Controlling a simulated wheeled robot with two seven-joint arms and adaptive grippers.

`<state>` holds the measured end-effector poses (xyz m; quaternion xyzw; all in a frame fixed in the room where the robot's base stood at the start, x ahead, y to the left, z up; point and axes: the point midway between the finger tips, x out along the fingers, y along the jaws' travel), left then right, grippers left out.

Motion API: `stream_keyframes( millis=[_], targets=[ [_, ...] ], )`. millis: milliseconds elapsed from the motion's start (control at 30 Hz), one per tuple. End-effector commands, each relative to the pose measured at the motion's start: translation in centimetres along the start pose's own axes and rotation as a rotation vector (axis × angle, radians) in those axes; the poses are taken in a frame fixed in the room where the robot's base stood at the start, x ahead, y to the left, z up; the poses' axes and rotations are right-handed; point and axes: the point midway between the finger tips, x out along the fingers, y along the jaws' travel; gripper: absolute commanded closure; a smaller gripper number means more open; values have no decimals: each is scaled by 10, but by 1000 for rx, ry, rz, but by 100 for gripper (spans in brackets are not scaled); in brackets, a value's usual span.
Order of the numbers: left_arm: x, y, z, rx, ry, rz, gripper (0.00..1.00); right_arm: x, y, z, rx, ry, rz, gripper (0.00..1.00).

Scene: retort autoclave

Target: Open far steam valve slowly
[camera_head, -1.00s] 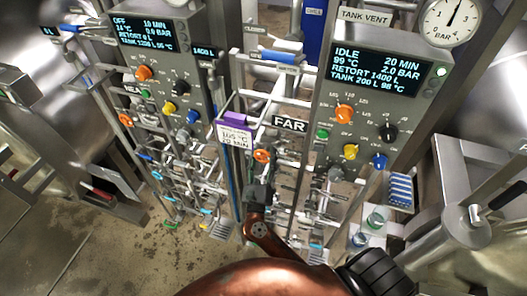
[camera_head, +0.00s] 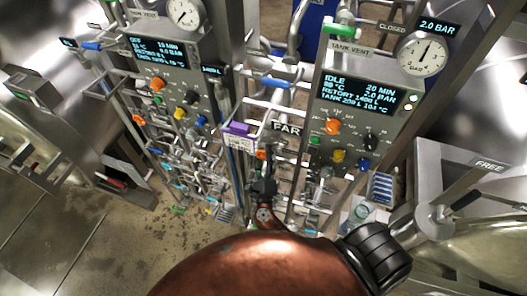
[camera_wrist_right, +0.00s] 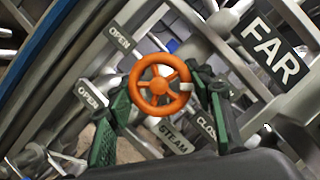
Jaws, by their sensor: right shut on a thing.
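The far steam valve's orange handwheel (camera_wrist_right: 158,86) fills the middle of the right wrist view, with a STEAM label (camera_wrist_right: 174,138) below it and OPEN labels to its left. It is small in the head view (camera_head: 261,154), under the FAR sign (camera_head: 287,127). My right gripper (camera_wrist_right: 160,93) has its green-padded fingers on both sides of the wheel, shut on its rim. In the head view my right gripper (camera_head: 263,181) is just below the wheel, and my arm hides what lies under it. My left gripper is not in view.
The far control panel (camera_head: 360,95) reads IDLE, with a gauge (camera_head: 423,54) above it. A second panel (camera_head: 160,52) stands at left. Pipes and small valves crowd around the wheel. A purple-topped tag (camera_head: 238,129) hangs close to its left. Open floor (camera_head: 110,215) lies lower left.

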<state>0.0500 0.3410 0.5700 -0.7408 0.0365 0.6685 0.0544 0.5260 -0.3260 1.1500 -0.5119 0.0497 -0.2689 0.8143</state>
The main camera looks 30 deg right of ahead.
Motion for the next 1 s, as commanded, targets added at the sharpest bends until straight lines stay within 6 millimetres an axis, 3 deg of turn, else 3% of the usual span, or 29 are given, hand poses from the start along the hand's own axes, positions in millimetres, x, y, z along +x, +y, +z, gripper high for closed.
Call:
stream_keyframes(
  millis=[467, 500, 733, 1000],
  targets=[
    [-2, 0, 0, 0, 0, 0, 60, 0, 0, -1, -13, 0, 4, 76],
    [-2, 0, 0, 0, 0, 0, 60, 0, 0, -1, -12, 0, 4, 50],
    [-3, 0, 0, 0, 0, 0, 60, 0, 0, 0, -11, 0, 4, 34],
    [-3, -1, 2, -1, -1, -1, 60, 0, 0, 0, -11, 0, 4, 34]
  ],
)
